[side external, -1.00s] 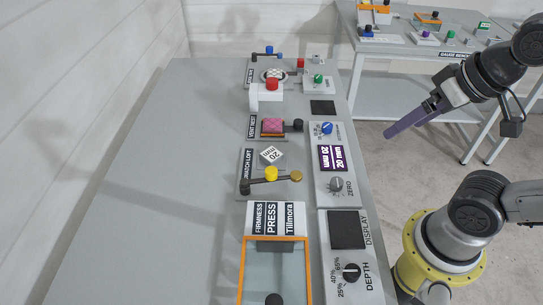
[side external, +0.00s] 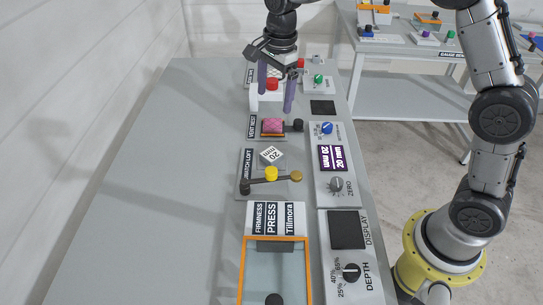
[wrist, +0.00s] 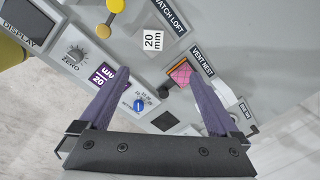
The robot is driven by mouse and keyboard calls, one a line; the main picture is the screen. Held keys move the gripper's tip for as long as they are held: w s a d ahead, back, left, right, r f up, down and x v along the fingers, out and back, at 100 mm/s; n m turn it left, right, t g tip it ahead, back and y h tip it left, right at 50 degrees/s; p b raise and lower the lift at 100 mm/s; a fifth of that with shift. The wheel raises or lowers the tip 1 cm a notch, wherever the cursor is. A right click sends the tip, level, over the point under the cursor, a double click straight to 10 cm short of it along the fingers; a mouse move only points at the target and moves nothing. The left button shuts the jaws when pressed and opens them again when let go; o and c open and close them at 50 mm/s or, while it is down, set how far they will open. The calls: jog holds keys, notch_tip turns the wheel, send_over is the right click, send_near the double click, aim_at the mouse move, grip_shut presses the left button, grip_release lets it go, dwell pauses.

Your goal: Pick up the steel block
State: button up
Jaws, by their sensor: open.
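My gripper (side external: 275,102) is open and empty, with two purple fingers pointing down above the rear stations. It is farther back than the block and apart from it. In the wrist view my gripper (wrist: 156,68) has its fingers spread wide with nothing between them.
A pink quilted patch (side external: 272,125) sits in the vent nest between my gripper and the block. The yellow-knobbed lever (side external: 271,174) lies close in front of the block. A display panel (side external: 332,158) is to the right. The bench's left side is clear.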

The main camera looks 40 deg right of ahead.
jog(key=g, duration=0.1)
send_over(271, 154)
notch_tip(271, 154, down, 13)
jog(key=shift+s+d+r, duration=0.1)
jog(key=shift+f, duration=2.85)
jog(key=shift+c, duration=0.3)
jog(key=shift+r, duration=0.1)
grip_shut()
